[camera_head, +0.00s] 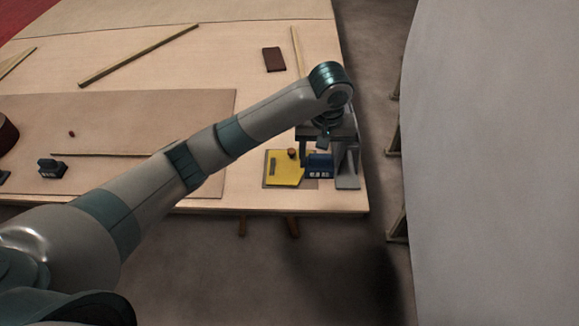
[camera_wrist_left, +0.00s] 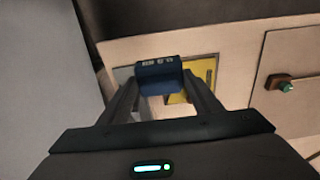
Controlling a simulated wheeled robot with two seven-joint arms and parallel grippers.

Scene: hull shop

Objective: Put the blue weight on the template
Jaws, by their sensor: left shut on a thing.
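The blue weight (camera_head: 319,172) has pale lettering on its face. My left gripper (camera_head: 322,158) is shut on it, near the table's front right corner. In the left wrist view the weight (camera_wrist_left: 158,82) sits between the two fingertips (camera_wrist_left: 160,92). The yellow template (camera_head: 284,177) lies flat on the table just left of the weight, with a small brown knob and a grey strip on it. In the left wrist view the template (camera_wrist_left: 209,72) shows partly behind the weight and a finger. I cannot tell the weight's height above the table. My right gripper is not in view.
A dark weight-like block (camera_head: 52,169) stands on the left of the table (camera_head: 255,115). A brown block (camera_head: 274,60) and wooden strips (camera_head: 138,55) lie farther back. A large pale hull surface (camera_head: 490,150) rises right of the table, across a floor gap.

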